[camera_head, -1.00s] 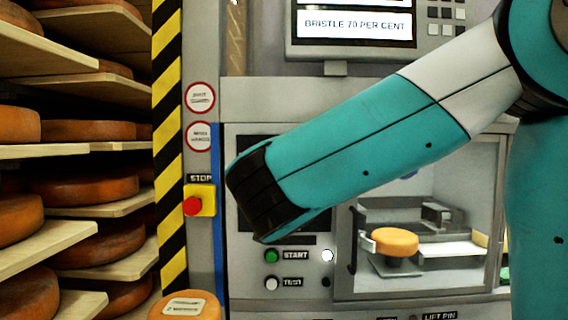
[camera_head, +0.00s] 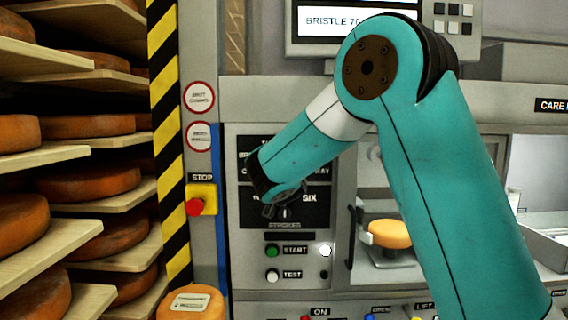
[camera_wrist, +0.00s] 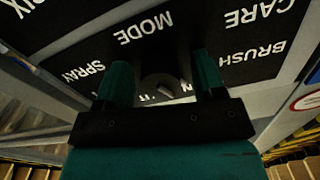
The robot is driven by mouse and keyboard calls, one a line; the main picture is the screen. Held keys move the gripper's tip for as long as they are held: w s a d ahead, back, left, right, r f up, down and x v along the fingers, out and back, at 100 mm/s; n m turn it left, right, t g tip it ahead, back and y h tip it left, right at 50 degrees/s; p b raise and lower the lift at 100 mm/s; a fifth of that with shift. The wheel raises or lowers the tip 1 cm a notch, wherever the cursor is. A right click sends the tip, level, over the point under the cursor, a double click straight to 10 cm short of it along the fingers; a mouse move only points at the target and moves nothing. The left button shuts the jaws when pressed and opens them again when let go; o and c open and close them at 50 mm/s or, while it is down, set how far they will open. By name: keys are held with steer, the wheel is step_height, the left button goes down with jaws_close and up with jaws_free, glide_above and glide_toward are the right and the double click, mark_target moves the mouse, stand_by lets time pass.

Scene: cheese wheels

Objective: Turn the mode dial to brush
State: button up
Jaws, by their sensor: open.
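The mode dial (camera_wrist: 160,86) shows in the wrist view as a grey round knob on a black panel (camera_wrist: 228,72). It shows between my gripper's two fingers. The word MODE is above it, BRUSH to its right and SPRAY to its left, all tilted. My gripper (camera_wrist: 163,76) is open, its teal fingers on either side of the dial; whether they touch it I cannot tell. Which way the dial points is unclear. In the head view my gripper (camera_head: 274,208) is low in front of the black panel, and my arm hides the dial.
Below the panel are a green START button (camera_head: 272,249) and a white TEST button (camera_head: 272,276). A red stop button (camera_head: 194,207) is to the left. A cheese wheel (camera_head: 390,234) sits inside the machine's chamber at right. Shelves of cheese wheels fill the far left.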

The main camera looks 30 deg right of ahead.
steer(key=shift+c, duration=0.4)
steer(key=c, duration=0.8)
steer(key=shift+f+n, duration=0.1)
steer(key=shift+n, duration=0.2)
steer(key=n+b, duration=0.1)
steer(key=n, duration=0.1)
steer(key=shift+n+b, duration=0.4)
steer(key=n, duration=0.5)
steer(key=shift+b, duration=0.35)
steer(key=shift+n, duration=0.3)
steer(key=o, duration=0.9)
